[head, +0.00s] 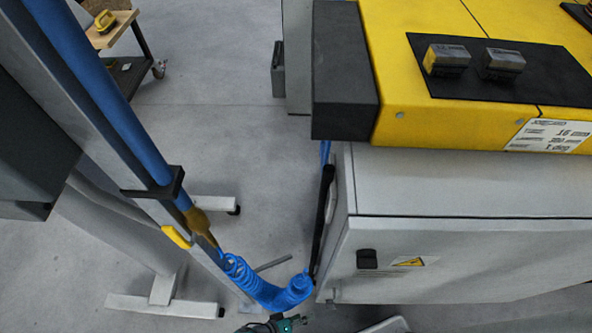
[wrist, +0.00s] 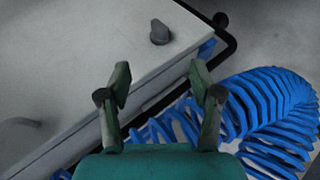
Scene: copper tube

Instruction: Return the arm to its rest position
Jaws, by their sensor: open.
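My gripper (wrist: 160,70) is open and empty in the wrist view. Its two dark green fingers stand apart, with a pale grey cabinet surface between and beyond them. In the head view only a small part of my gripper or wrist (head: 276,325) shows at the bottom edge, below the blue coiled hose. The rest of my arm is out of the picture there. No copper tube can be made out in either view.
The blue coiled hose (head: 268,293) hangs close by; it fills the right of the wrist view (wrist: 265,110). A grey cabinet (head: 440,245) with a yellow top (head: 445,110) stands at right. A post (head: 60,75) stands at left. Open floor (head: 235,130) lies between.

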